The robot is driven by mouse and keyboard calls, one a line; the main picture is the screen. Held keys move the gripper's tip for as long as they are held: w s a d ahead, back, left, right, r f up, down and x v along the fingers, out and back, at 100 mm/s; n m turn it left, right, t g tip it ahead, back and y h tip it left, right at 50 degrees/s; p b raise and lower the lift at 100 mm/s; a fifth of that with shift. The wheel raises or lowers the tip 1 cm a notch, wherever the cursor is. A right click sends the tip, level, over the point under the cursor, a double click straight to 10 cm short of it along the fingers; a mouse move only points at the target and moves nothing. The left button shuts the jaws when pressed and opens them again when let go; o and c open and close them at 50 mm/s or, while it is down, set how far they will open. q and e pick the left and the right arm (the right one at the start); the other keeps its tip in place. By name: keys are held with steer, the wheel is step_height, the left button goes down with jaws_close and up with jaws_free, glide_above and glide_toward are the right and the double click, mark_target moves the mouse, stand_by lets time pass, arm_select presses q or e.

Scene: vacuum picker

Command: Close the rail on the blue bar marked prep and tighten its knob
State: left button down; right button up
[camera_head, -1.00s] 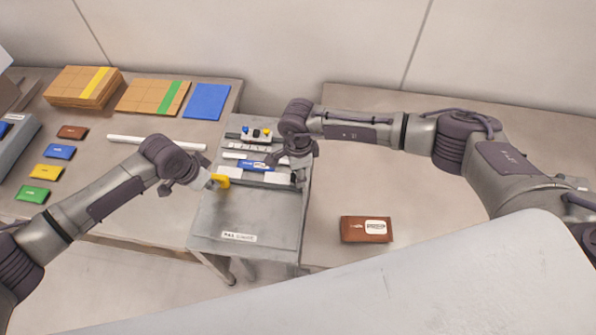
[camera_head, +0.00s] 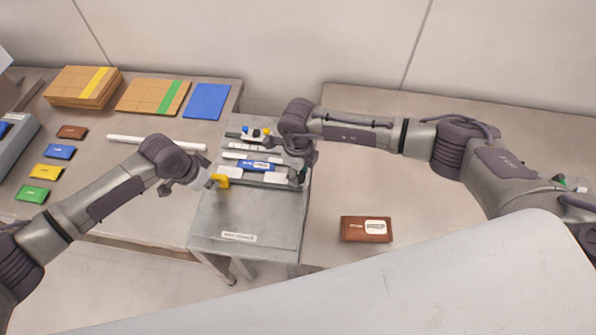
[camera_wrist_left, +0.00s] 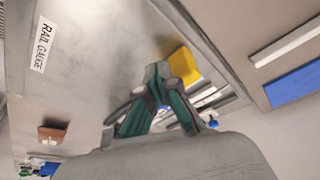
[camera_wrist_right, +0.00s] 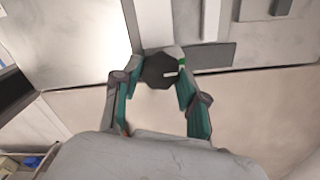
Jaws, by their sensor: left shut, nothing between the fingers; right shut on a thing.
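The blue bar (camera_head: 256,166) with a white label lies across the rail gauge (camera_head: 215,215) between pale rail pieces; its lettering is too small to read. A yellow piece (camera_head: 221,181) stands at the gauge's left edge and also shows in the left wrist view (camera_wrist_left: 184,68). My left gripper (camera_head: 209,182) is shut and empty, close beside the yellow piece; I cannot tell whether they touch. My right gripper (camera_head: 302,177) is at the gauge's right edge. In the right wrist view it is shut on a dark many-sided knob (camera_wrist_right: 157,70), beside a pale rail piece.
A brown block (camera_head: 352,229) with a white label lies on the right table. Small coloured blocks, a white strip (camera_head: 157,142), cardboard stacks and a blue sheet (camera_head: 208,102) lie on the left table. The gauge's front surface is clear.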

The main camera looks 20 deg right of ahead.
mark_target(298, 176)
arm_select(q)
steer(key=shift+w, duration=0.1)
arm_select(e)
steer(key=shift+m, duration=0.3)
arm_select(q)
steer(key=shift+r, duration=0.1)
arm_select(e)
steer(key=o, duration=1.1)
steer(key=shift+o, duration=0.2)
step_height(298, 176, up, 12)
